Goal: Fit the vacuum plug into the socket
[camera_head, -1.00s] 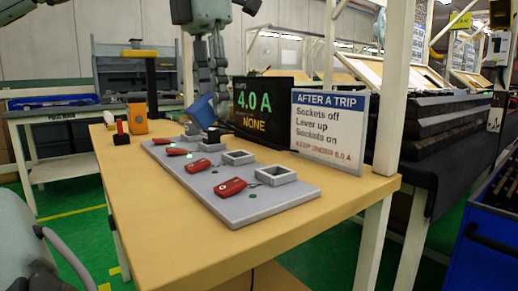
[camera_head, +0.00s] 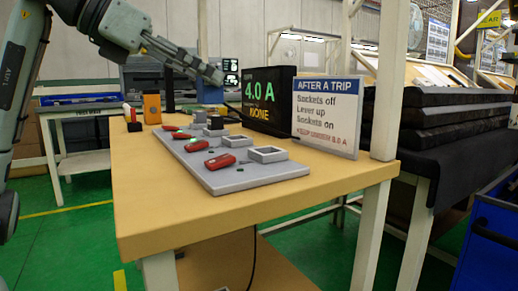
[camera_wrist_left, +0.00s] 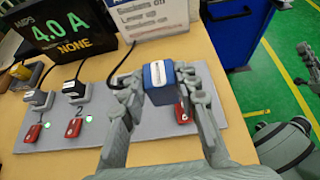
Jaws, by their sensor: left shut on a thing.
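My left gripper (camera_head: 217,76) reaches in from the left above the far part of the grey socket board (camera_head: 255,176). In the left wrist view my left gripper (camera_wrist_left: 160,85) is shut on a blue vacuum plug (camera_wrist_left: 160,78) with a white label. The plug is in front of the board (camera_wrist_left: 75,150) and hides part of it. Two black plugs (camera_wrist_left: 38,98) (camera_wrist_left: 75,93) sit in sockets at the left of that view. In the head view two square sockets (camera_head: 267,154) (camera_head: 237,141) nearer me are empty. Grey fingers, apparently my right gripper (camera_wrist_left: 309,66), show at the right edge.
Red switches (camera_head: 220,161) line the board. A black display (camera_head: 265,101) reads 4.0 A and NONE. A white sign (camera_head: 326,116) and a post (camera_head: 390,80) stand at the right. An orange box (camera_head: 152,108) is at the far left. The table front (camera_head: 190,215) is clear.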

